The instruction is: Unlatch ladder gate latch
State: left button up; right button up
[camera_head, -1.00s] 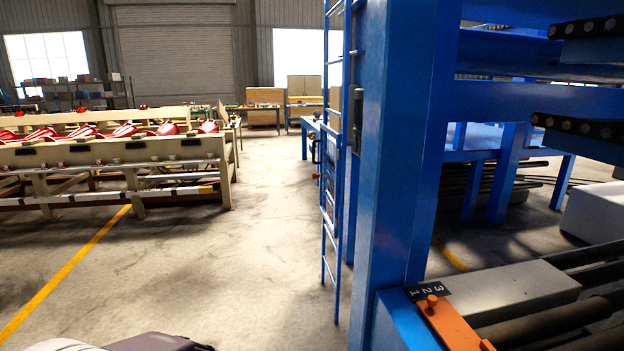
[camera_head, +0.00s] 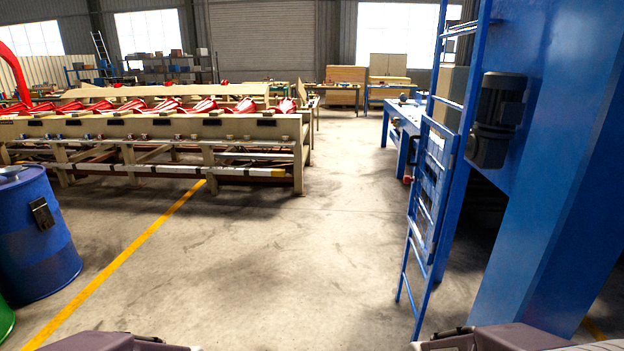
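A blue ladder (camera_head: 412,275) stands at the right, fixed along the big blue machine frame. A blue barred gate panel (camera_head: 433,185) sits on the ladder at mid height and looks closed across it. The latch itself is too small to make out. Parts of my two arms show at the bottom edge, left and right of the middle. Neither of my grippers shows, and both arms are well short of the ladder.
A blue machine column (camera_head: 545,190) with a dark motor (camera_head: 497,120) stands at the right. A long beige machine (camera_head: 150,128) with red parts is at the left. A blue drum (camera_head: 35,235) stands near left. The concrete floor (camera_head: 290,250) between is clear.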

aim_at(407, 179)
jog(key=i+j+z, duration=0.1)
jog(key=i, duration=0.45)
jog(key=i+j, duration=0.1)
jog(key=i, duration=0.5)
jog(key=i+j+z, duration=0.15)
jog(key=i, duration=0.4)
jog(key=i+j, duration=0.15)
jog(key=i, duration=0.4)
jog(key=i+j+z, duration=0.2)
jog(key=i+z, duration=0.25)
jog(key=i+j+z, duration=1.1)
jog(key=j+z, duration=0.25)
jog(key=j, duration=0.2)
